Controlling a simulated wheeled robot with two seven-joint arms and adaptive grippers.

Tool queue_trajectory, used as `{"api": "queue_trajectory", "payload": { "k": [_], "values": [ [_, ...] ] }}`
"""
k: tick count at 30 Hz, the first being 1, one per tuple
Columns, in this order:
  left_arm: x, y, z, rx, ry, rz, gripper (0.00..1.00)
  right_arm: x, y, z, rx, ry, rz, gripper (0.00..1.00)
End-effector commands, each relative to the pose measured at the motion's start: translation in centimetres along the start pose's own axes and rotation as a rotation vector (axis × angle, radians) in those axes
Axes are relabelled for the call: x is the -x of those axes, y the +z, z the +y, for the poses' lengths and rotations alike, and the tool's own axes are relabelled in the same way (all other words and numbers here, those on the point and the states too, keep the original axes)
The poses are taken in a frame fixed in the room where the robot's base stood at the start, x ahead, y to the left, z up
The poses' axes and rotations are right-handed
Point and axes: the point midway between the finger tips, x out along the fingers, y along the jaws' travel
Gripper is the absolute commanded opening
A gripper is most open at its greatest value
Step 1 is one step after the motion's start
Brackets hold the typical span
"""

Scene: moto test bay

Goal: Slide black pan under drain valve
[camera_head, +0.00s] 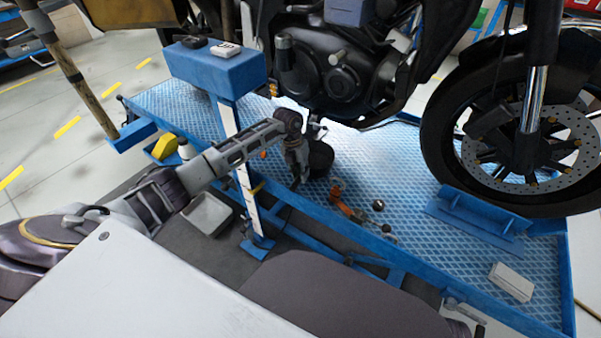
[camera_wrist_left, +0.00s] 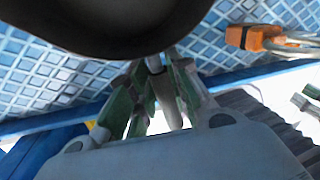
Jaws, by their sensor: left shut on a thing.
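The black pan (camera_head: 320,157) is on or just above the blue ribbed lift platform (camera_head: 400,165), below the motorcycle's engine (camera_head: 335,70). I cannot make out the drain valve clearly among the parts under the engine.
A blue wheel chock (camera_head: 475,220) and a white box (camera_head: 510,282) are farther right. A grey tray (camera_head: 208,214) is on the floor.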

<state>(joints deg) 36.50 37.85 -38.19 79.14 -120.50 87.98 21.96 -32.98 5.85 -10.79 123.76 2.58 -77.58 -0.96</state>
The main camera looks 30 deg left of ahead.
Motion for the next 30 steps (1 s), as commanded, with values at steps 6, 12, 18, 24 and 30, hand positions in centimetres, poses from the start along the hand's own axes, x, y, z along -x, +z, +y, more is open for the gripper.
{"api": "queue_trajectory", "payload": {
  "k": [6,12,18,24,30],
  "values": [
    [-0.16,0.04,0.04,0.0,0.0,-0.001,0.0,-0.11,0.02,0.0,0.0,0.0,0.0,0.4],
    [-0.34,0.03,0.08,0.0,0.0,-0.001,0.0,-0.21,0.05,0.01,0.0,0.0,0.0,0.4],
    [-0.51,0.03,0.11,0.0,0.0,-0.001,0.0,-0.29,0.06,0.02,0.0,0.0,0.0,0.4],
    [-0.62,0.02,0.13,0.0,0.0,-0.001,0.27,-0.33,0.07,0.02,0.0,0.0,0.0,0.4],
    [-0.63,0.01,0.14,0.0,0.0,0.0,0.45,-0.33,0.07,0.02,0.0,0.0,0.0,0.4]
  ]
}}
